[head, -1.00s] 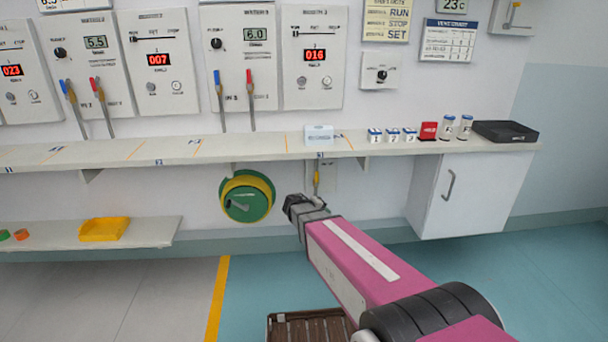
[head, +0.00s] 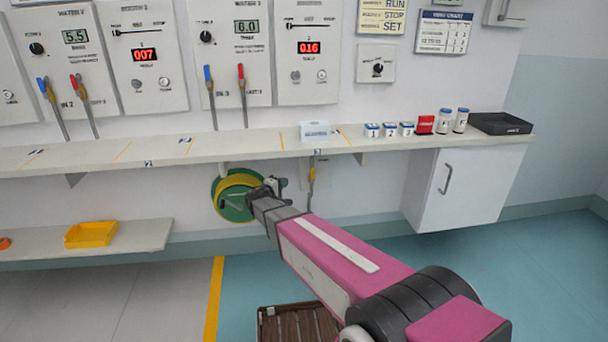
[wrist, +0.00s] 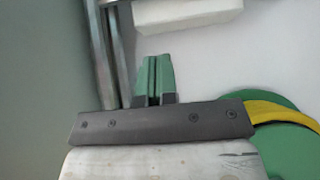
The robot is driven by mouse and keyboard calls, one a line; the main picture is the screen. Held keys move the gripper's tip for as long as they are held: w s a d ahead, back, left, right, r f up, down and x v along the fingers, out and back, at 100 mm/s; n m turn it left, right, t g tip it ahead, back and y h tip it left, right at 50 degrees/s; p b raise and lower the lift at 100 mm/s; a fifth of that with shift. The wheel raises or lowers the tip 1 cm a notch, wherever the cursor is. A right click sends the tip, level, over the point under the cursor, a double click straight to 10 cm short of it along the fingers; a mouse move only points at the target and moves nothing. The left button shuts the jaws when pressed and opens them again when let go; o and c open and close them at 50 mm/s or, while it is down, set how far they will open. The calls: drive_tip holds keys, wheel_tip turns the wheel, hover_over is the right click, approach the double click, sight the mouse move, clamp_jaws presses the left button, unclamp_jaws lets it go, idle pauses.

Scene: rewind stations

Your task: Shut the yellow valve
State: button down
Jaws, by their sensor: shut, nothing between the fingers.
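The yellow valve appears to be the small yellow lever (head: 312,174) hanging on the wall under the shelf in the head view. It points roughly straight up and down. My gripper (head: 273,185) is a little to its left, in front of the right edge of a green and yellow reel, and apart from the lever in the picture. In the wrist view my gripper's green fingers (wrist: 154,78) are together with nothing between them. I cannot make out the yellow lever in the wrist view.
The green reel with a yellow hose (head: 232,205) is on the wall; it also shows in the wrist view (wrist: 292,150). The shelf (head: 250,143) runs above my gripper. A white cabinet (head: 480,190) hangs to the right. A brown slatted crate (head: 300,325) is on the floor.

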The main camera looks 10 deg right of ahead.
sight(313, 176)
drive_tip(key=shift+s+d+x, duration=0.35)
drive_tip(key=shift+x, duration=1.8)
drive_tip(key=shift+s+d+x, duration=0.35)
drive_tip(key=shift+x, duration=1.8)
drive_tip(key=shift+s+d+x, duration=0.35)
drive_tip(key=shift+x, duration=1.8)
drive_tip(key=shift+d, duration=0.1)
